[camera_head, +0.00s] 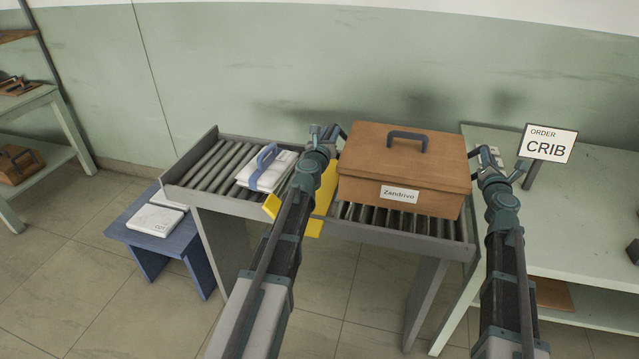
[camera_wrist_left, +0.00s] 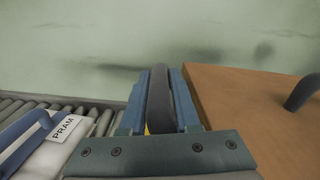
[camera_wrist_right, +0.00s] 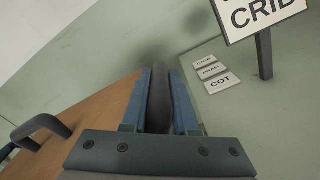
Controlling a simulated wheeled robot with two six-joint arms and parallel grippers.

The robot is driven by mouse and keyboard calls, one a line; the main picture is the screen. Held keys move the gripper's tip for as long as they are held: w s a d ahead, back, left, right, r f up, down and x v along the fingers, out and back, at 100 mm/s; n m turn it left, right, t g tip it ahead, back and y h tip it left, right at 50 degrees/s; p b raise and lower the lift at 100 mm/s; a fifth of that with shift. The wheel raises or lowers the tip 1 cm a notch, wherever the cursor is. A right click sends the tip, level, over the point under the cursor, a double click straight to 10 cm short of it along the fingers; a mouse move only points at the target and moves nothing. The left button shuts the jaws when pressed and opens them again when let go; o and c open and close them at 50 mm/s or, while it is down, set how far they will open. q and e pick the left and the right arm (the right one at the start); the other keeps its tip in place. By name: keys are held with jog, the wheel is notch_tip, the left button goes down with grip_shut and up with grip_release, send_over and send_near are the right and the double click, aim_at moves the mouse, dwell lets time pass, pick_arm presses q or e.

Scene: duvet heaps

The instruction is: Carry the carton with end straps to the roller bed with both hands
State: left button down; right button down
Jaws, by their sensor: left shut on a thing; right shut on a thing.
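The carton (camera_head: 400,170) is a brown lidded box with a dark top handle and a white "Zandrivo" label. It is level over the right part of the roller bed (camera_head: 371,242); I cannot tell whether its base touches the rollers. My left gripper (camera_head: 338,134) is shut on the dark strap (camera_wrist_left: 160,98) at its left end. My right gripper (camera_head: 485,157) is shut on the dark strap (camera_wrist_right: 159,100) at its right end. In the head view my wrists largely hide both straps. Each wrist view shows one side of the carton's lid.
A white bundle (camera_head: 254,182) with a blue strap and "PRAM" tag lies on the rollers left of a yellow piece (camera_head: 326,190). A blue bench (camera_head: 146,240) holds white bundles. A green table (camera_head: 595,180) at right bears a "CRIB" sign (camera_head: 549,144) and small cards (camera_wrist_right: 212,72).

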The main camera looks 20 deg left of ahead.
pick_arm(q)
jog(key=shift+a+f, duration=0.2)
pick_arm(e)
jog(key=shift+d+f, duration=0.2)
jog(key=shift+d, duration=0.05)
